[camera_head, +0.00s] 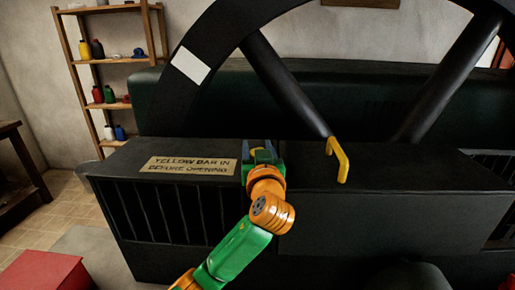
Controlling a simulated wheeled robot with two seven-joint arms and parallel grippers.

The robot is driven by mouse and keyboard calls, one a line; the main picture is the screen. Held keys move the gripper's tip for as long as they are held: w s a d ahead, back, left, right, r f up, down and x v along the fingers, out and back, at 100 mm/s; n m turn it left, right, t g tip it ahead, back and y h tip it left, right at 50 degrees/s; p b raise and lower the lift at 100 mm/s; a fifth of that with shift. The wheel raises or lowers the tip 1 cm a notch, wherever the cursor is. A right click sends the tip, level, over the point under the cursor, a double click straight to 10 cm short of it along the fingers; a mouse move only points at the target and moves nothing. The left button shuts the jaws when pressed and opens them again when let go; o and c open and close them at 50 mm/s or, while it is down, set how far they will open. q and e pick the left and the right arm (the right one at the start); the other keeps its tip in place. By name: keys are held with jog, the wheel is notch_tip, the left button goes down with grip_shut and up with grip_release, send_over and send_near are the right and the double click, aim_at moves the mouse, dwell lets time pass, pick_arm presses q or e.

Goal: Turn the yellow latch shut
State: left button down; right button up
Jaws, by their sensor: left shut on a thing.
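A bent yellow bar (339,160) stands up from the top of the dark cabinet (320,174), by the lower end of a wheel spoke. My left gripper (260,150) is at the cabinet's top, between the lettered sign and the bent bar, and apart from that bar. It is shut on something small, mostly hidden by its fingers. My right gripper is not in view.
A sign (192,166) reading "yellow bar in before opening" lies left of my gripper. A large black spoked wheel (284,84) rises behind the cabinet. A shelf with bottles (110,75) stands back left. A red box (42,271) is at lower left.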

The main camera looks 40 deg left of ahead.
pick_arm(q)
jog(key=shift+w+d+m+t+h, duration=0.1)
jog(key=shift+d+m+t+h, duration=0.1)
jog(key=shift+m+t+h, duration=1.25)
jog(key=h, duration=0.1)
jog(key=m+h+p, duration=0.1)
jog(key=m+t+h, duration=0.1)
jog(key=h, duration=0.1)
jog(key=shift+w+d+r, duration=0.1)
jog(key=shift+w+d, duration=0.05)
jog(key=shift+d, duration=0.15)
jog(key=h, duration=0.1)
jog(key=m+h, duration=0.1)
jog(key=m+h+p, duration=0.1)
jog(key=shift+d+t, duration=0.25)
jog(key=shift+d+m+h, duration=0.15)
jog(key=shift+m+h, duration=0.4)
jog(key=shift+h, duration=0.25)
jog(key=shift+d+m+h, duration=0.15)
jog(key=shift+m+h, duration=0.35)
jog(key=shift+h, duration=0.25)
jog(key=shift+c, duration=1.3)
grip_release()
jog(key=shift+w, duration=0.15)
jog(key=shift+f, duration=0.2)
